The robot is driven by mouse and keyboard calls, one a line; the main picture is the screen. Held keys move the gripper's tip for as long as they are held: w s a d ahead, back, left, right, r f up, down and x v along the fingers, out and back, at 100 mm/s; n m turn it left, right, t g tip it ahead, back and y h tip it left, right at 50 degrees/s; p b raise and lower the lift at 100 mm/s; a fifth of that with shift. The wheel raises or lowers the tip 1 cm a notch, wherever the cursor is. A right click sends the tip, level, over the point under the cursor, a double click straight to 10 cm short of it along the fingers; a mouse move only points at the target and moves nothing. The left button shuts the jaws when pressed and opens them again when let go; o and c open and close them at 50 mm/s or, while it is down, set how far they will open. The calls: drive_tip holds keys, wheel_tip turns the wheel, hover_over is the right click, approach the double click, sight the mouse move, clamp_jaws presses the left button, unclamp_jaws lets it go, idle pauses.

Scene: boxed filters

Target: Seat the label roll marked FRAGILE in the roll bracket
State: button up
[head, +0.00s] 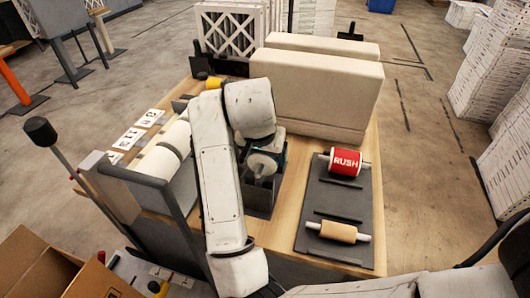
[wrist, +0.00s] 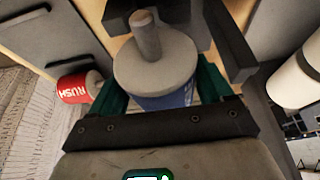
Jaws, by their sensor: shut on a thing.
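My gripper (wrist: 160,92) has teal fingers and is shut on a label roll (wrist: 155,65). The roll has a pale grey end disc, a stub of spindle and a blue side; no lettering on it is readable. In the head view the roll's pale end (head: 262,165) shows beside my white arm, which hides most of it. The dark grey roll bracket (head: 260,198) stands just below the roll in the head view. Its dark arms (wrist: 232,45) flank the roll in the wrist view. I cannot tell whether the spindle touches the bracket.
A dark rack plate (head: 338,195) on the right of the wooden table holds a red RUSH roll (head: 345,162) and a brown roll (head: 338,232). Large cream filters (head: 315,90) stand behind. A white roller (head: 160,160) and number cards (head: 130,138) are at left.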

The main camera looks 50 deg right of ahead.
drive_tip(key=shift+f+b, duration=1.65)
drive_tip(key=shift+f, duration=0.55)
drive_tip(key=o, duration=1.3)
drive_tip(key=shift+r, duration=0.1)
drive_tip(key=p+v, duration=0.1)
drive_tip(key=v, duration=0.9)
drive_tip(key=shift+a+r+p, duration=0.1)
drive_tip(key=shift+r+p, duration=0.25)
